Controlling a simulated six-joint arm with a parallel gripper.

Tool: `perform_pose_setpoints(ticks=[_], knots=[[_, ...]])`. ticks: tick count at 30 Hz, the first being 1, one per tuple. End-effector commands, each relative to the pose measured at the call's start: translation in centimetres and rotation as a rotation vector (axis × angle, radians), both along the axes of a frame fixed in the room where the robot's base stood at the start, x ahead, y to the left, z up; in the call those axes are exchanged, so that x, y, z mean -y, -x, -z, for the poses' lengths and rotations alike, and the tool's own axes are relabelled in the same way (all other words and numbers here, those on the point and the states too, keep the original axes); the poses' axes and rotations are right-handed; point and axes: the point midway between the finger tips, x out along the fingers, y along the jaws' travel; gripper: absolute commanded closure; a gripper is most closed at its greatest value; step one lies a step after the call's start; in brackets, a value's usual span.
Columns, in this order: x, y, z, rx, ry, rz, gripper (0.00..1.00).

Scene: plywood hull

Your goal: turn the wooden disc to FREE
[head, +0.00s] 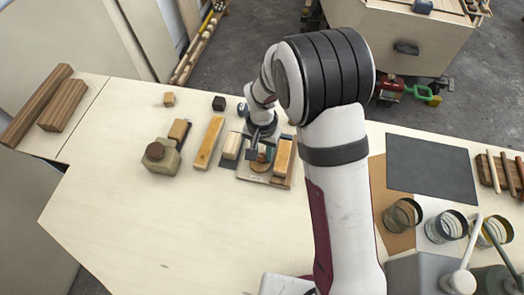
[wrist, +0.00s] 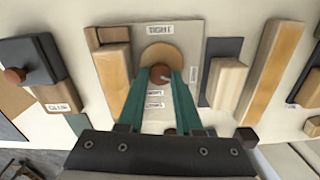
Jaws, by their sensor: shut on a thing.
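The wooden disc (wrist: 161,52) lies on a grey-beige board (wrist: 188,45), with a small round knob (wrist: 163,73) near its lower part. My gripper (wrist: 161,74) has its teal fingers shut on the knob, one on each side. A label reading TIGHT (wrist: 160,29) is above the disc. In the head view the disc (head: 258,166) is partly hidden by my gripper (head: 254,153).
Wooden blocks (head: 209,143) stand left of the board, and a wooden bar (head: 283,158) at its right. Jars (head: 403,215) and a dark sheet (head: 431,167) are on the right. The front-left tabletop is clear.

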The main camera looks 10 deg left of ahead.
Motion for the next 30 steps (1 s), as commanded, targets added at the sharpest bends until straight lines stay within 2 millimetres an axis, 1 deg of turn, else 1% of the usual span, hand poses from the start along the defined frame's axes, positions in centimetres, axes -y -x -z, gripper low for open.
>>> perform_pose_setpoints(ticks=[7,8,9,12,25,28,29,30], knots=[[0.0,-0.04,-0.07,0.001,-0.001,0.002,1.0],[0.0,-0.05,-0.07,0.001,-0.001,0.002,0.61],[0.0,-0.05,-0.07,0.001,-0.001,0.002,0.53],[-0.01,-0.03,-0.05,0.001,-0.001,0.001,0.36],[0.02,0.0,0.01,0.0,0.0,-0.02,0.36],[0.0,0.0,0.01,0.0,0.0,-0.14,0.36],[0.0,-0.01,0.01,0.0,0.0,-0.199,0.36],[-0.01,-0.01,0.01,0.0,0.0,-0.294,0.36]])
